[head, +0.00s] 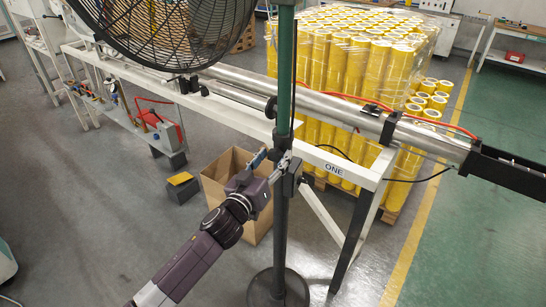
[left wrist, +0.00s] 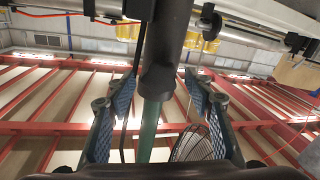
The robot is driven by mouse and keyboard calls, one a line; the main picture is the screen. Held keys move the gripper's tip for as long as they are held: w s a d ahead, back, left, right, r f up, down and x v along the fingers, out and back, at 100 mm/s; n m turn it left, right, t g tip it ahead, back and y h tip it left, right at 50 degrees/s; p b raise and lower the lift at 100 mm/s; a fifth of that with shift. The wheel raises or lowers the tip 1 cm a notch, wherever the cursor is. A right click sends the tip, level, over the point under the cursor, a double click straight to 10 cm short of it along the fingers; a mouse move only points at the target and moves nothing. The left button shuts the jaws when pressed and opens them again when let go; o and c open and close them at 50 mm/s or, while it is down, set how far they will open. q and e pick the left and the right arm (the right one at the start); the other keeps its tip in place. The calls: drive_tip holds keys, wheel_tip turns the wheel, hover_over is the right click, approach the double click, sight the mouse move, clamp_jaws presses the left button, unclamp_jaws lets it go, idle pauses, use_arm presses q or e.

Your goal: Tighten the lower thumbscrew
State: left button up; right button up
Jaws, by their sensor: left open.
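The fan stand's pole (head: 285,70) is green above and dark below, and it stands upright on a round base (head: 278,289). A dark collar (head: 282,140) and a dark block (head: 291,182) sit on or beside the pole near my left gripper (head: 271,160). I cannot tell which part is the lower thumbscrew. In the left wrist view my left gripper (left wrist: 158,88) is open, with blue-padded fingers on either side of the pole (left wrist: 168,40). The pole shows between them, its dark sleeve meeting the green part. Whether a finger touches it is unclear. My right gripper is not in view.
The black fan (head: 165,30) is above. A white frame marked ONE (head: 333,169) and a metal roller (head: 330,107) run behind the pole. An open cardboard box (head: 216,176) stands behind my left gripper. Yellow rolls (head: 340,65) are stacked behind. Grey floor is clear in front.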

use_arm(q)
drive_tip(key=shift+c, duration=0.4)
drive_tip(key=c, duration=1.1)
drive_tip(key=m, duration=0.4)
drive_tip(key=shift+m, duration=0.4)
drive_tip(key=m, duration=0.4)
drive_tip(key=shift+d+m+p, duration=0.1)
drive_tip(key=shift+m+p, duration=0.2)
drive_tip(key=shift+p, duration=0.1)
drive_tip(key=m, duration=0.4)
drive_tip(key=shift+s+f, duration=0.1)
drive_tip(key=shift+d+f+m, duration=0.1)
drive_tip(key=shift+m, duration=2.4)
